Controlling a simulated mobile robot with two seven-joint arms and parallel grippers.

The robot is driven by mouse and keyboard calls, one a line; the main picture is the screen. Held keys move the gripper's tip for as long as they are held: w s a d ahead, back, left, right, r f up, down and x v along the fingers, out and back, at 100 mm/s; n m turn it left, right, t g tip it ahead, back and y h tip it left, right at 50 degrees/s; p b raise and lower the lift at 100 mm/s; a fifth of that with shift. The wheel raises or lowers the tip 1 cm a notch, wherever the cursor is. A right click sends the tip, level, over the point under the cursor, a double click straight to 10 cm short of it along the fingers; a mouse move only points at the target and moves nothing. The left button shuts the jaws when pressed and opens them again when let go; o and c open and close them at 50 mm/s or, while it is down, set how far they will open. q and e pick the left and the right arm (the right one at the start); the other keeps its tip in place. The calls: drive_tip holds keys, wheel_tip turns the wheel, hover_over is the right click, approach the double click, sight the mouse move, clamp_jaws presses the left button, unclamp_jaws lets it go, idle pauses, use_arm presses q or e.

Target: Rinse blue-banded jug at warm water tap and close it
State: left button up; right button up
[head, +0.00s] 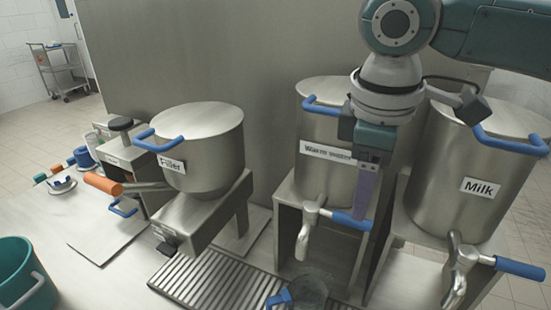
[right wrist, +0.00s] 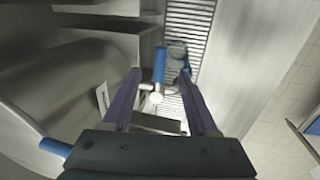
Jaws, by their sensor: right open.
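The warm water container (head: 322,120) stands in the middle, with its metal tap (head: 306,222) and blue lever (head: 350,221) below; the lever points right. A clear jug (head: 312,288) with a blue handle stands under this tap, cut by the bottom edge. I cannot make out its band. It also shows in the right wrist view (right wrist: 177,52). My right gripper (head: 361,211) points down at the lever. In the right wrist view its open fingers (right wrist: 161,75) lie either side of the blue lever (right wrist: 159,63); contact is unclear. No water stream is visible. My left gripper is out of view.
The Milk container (head: 460,165) with its own tap stands close on the right. The Filler (head: 200,150) stands left, beside a slotted drain grate (head: 215,283). A teal bucket (head: 22,278) is at the lower left. Blue cups (head: 84,157) stand farther back.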

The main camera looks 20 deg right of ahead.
sight(339, 217)
drive_tip(key=f, duration=0.3)
drive_tip(key=d+f, duration=0.1)
drive_tip(key=f, duration=0.1)
drive_tip(key=shift+w+f, duration=0.3)
drive_tip(key=shift+w, duration=0.05)
clamp_jaws()
idle(0.3)
